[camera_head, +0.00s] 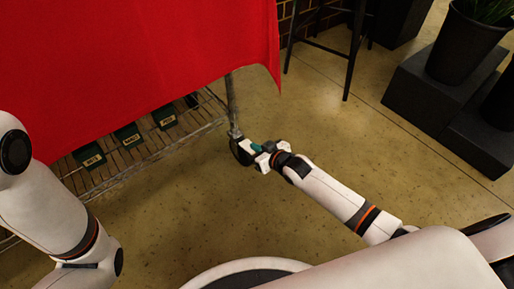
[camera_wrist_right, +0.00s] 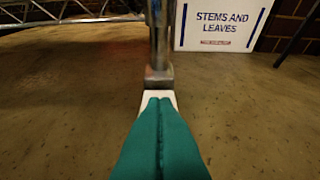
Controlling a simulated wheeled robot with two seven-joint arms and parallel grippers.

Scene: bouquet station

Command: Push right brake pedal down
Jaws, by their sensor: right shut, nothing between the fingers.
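The right brake pedal (camera_wrist_right: 146,99) is a small pale tab at the foot of a metal cart leg (camera_wrist_right: 159,40) in the right wrist view. Its middle is hidden behind my fingertips. My right gripper (camera_wrist_right: 160,101) has its two teal fingers pressed together, with nothing between them. Their tips overlap the pedal in this view; I cannot tell whether they touch it. In the head view my right gripper (camera_head: 257,148) is low beside the dark caster (camera_head: 242,152) under the leg. My left arm (camera_head: 48,205) shows at the left, but its gripper is out of view.
A red cloth (camera_head: 140,55) covers the wire-shelf cart (camera_head: 125,165), with labelled green bins (camera_head: 128,135) on the lower shelf. A white "STEMS AND LEAVES" box (camera_wrist_right: 222,27) stands behind the leg. Dark plinths and a planter (camera_head: 465,42) stand at right. The floor between is clear.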

